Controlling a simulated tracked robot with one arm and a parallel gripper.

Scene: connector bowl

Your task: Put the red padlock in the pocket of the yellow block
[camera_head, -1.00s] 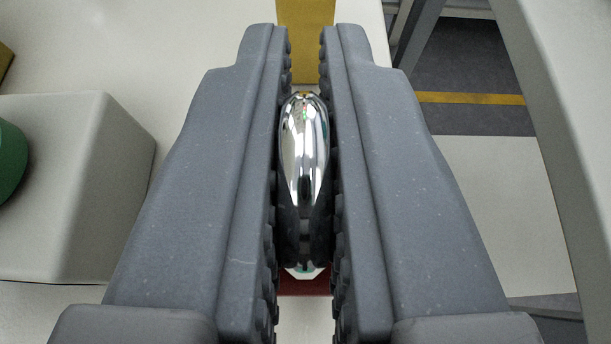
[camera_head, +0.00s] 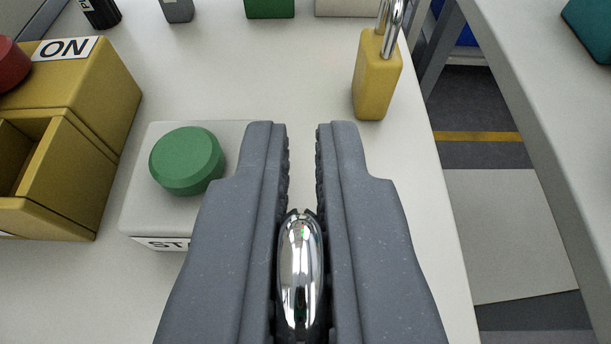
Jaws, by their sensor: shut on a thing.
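My gripper (camera_head: 302,135) is shut on a padlock, with its shiny chrome shackle (camera_head: 301,268) between the two grey fingers. The padlock's body is hidden below the fingers and the frame edge, so its colour does not show now. The yellow block (camera_head: 108,88) is at the left edge, partly cut off, with an "ON" label and a red button on top. Its open-topped pocket (camera_head: 22,150) is on the near side, left of my gripper. I see nothing in the visible part of the pocket.
A light grey box (camera_head: 135,215) with a green button (camera_head: 187,160) stands between the yellow block and my left finger. A yellow padlock (camera_head: 376,85) stands upright at the back right, near the table's right edge. Several objects line the back. The table's middle is clear.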

